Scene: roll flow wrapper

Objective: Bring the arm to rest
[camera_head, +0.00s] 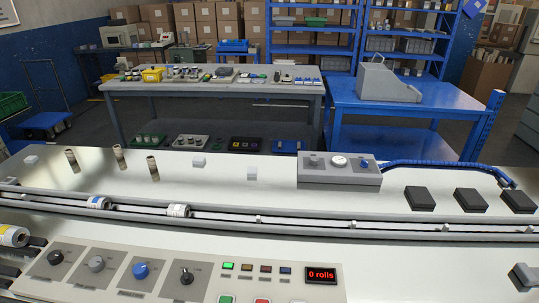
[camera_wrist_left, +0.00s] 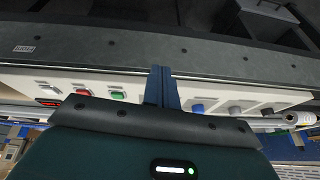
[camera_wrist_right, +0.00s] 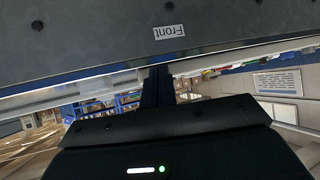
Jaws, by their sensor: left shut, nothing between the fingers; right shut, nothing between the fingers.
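Neither of my arms shows in the head view. In the left wrist view my left gripper (camera_wrist_left: 161,72) is shut and empty, with its two fingers together. The control panel (camera_wrist_left: 135,93) shows behind the fingers, upside down, and I cannot tell how far away it is. In the right wrist view my right gripper (camera_wrist_right: 158,72) is also shut and empty. Blurred shelves and boxes show beyond it. I see no contact between either gripper and any object.
In the head view the control panel (camera_head: 215,291) with several knobs and a red "0 rolls" display (camera_head: 321,275) spans the front. Behind it runs a conveyor rail (camera_head: 330,226) with white rolls (camera_head: 178,210). A grey table (camera_head: 220,88) and blue bench (camera_head: 400,110) stand further back.

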